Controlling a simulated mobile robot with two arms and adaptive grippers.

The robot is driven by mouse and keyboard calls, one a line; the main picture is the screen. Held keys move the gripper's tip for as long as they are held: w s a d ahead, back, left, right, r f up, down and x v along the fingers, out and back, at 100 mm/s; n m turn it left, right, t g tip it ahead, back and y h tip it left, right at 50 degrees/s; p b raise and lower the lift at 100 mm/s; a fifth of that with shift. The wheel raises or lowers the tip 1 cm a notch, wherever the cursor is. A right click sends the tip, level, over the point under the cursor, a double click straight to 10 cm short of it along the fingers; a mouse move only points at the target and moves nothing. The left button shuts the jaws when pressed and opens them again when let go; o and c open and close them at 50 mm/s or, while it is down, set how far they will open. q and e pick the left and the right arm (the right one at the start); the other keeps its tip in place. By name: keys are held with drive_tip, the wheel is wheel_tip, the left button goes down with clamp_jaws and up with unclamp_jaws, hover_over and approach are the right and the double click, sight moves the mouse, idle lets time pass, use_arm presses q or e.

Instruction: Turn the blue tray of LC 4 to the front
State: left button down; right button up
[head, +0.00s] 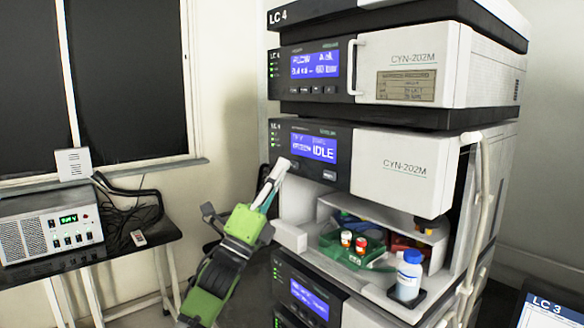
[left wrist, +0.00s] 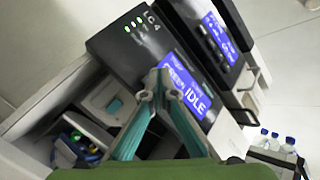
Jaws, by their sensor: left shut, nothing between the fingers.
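The LC 4 stack (head: 411,166) stands at the centre right, and its middle module's display (head: 314,147) reads IDLE. Below it an open compartment (head: 330,208) shows a carousel with a green tray (head: 345,252) at the front holding a few small capped vials. A bit of blue (head: 346,218), seemingly the blue tray, shows behind it at the left, mostly hidden. A red tray (head: 402,243) is at the back right. My left gripper (head: 283,164) is shut and empty, its tips at the panel's lower left edge; contact is unclear. In the left wrist view its tips (left wrist: 155,84) overlap the panel.
A white bottle with a blue cap (head: 408,276) stands at the compartment's front right. White tubing (head: 478,215) runs down the right side. A table with a grey instrument (head: 48,232) is at the left.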

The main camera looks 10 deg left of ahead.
use_arm(q)
drive_tip(key=shift+w+d, duration=0.3)
drive_tip(key=shift+w, duration=0.1)
idle(0.8)
drive_tip(key=shift+s, duration=0.1)
drive_tip(key=shift+s+a, duration=0.5)
drive_tip(key=shift+s, duration=0.1)
drive_tip(key=shift+s+a, duration=0.8)
drive_tip(key=shift+s, duration=0.2)
drive_tip(key=shift+s+a, duration=0.75)
drive_tip(key=shift+s, duration=0.2)
